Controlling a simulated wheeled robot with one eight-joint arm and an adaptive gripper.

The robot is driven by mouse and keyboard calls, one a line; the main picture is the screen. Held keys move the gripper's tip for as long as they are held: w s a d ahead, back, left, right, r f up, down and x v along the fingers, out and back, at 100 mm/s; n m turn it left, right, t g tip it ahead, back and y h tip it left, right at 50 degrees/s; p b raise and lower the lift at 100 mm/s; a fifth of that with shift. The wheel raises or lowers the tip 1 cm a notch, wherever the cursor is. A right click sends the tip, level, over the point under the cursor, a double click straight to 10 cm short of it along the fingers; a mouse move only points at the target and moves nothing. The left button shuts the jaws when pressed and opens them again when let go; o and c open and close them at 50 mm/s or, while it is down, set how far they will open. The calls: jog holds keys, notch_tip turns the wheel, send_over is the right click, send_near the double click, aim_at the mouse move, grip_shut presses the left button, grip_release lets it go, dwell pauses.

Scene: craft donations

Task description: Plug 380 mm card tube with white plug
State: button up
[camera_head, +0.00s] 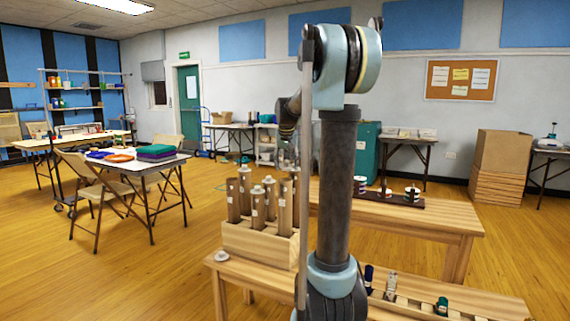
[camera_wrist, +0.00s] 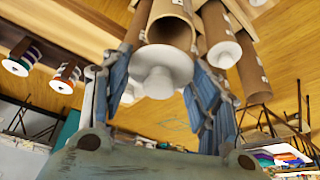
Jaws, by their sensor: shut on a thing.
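Several brown card tubes stand upright in a wooden rack (camera_head: 258,242), some topped with white plugs (camera_head: 257,191). My gripper (camera_wrist: 160,72) is shut on a white plug (camera_wrist: 158,80), one finger on each side. The wrist view looks along the tubes, and the held plug is at the mouth of a card tube (camera_wrist: 170,28). A neighbouring tube has a white plug (camera_wrist: 225,52). Tube labels are too small to read. In the head view my gripper (camera_head: 286,158) is above the rack's back right, partly hidden by my arm.
A loose white disc-like piece (camera_head: 222,256) lies on the front bench, left of the rack. Striped spools (camera_head: 412,194) stand on a dark board on the bench behind. Small items (camera_head: 390,287) sit in a wooden tray at front right. Floor is open to the left.

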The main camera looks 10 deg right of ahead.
aim_at(285, 166)
jog(key=f, duration=0.3)
jog(key=shift+a+f, duration=0.1)
jog(key=shift+a, duration=0.2)
jog(key=shift+f, duration=0.7)
jog(key=shift+s+f, duration=0.1)
jog(key=shift+f, duration=0.4)
dwell(1.0)
jog(key=o, duration=0.5)
jog(key=shift+v, duration=5.5)
